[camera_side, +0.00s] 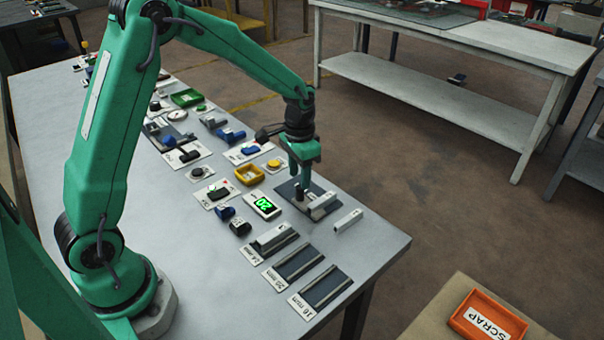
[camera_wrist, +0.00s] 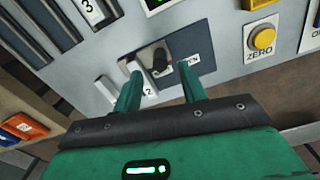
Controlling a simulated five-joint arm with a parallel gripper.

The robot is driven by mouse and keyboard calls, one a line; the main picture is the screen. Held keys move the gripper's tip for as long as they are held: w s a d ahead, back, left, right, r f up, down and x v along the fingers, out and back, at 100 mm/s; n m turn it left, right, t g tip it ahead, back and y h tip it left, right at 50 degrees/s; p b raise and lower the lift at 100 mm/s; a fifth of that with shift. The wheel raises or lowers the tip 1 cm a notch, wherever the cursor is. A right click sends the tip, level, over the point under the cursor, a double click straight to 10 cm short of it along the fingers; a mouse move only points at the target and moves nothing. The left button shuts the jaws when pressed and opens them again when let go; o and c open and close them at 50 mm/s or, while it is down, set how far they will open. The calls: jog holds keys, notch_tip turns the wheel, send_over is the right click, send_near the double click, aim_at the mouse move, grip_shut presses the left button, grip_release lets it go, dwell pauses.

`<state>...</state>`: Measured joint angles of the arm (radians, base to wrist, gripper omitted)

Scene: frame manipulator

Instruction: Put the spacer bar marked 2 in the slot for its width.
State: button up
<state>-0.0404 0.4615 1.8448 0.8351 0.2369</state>
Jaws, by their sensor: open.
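In the side view this bar (camera_side: 323,202) sits on the plate (camera_side: 287,190). My gripper (camera_side: 300,182) is open just above the plate. In the wrist view its fingers (camera_wrist: 160,67) straddle the post area, the left finger partly covering the bar; contact cannot be told. The slot labelled 24 mm (camera_side: 252,255) holds a bar (camera_side: 272,236), apparently marked 3. The slots labelled 20 mm (camera_side: 299,262) and 16 mm (camera_side: 326,287) are empty.
A loose grey bar (camera_side: 348,220) lies right of the plate. A green display (camera_side: 262,205) appears to read 20. A yellow tray (camera_side: 250,175) and yellow ZERO button (camera_side: 274,163) are behind. An orange SCRAP tray (camera_side: 461,325) stands apart. The table's right corner is clear.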

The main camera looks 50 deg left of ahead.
aim_at(299, 199)
jog(key=shift+f, duration=2.7)
jog(key=shift+c, duration=0.2)
grip_shut()
jog(key=shift+a, duration=0.1)
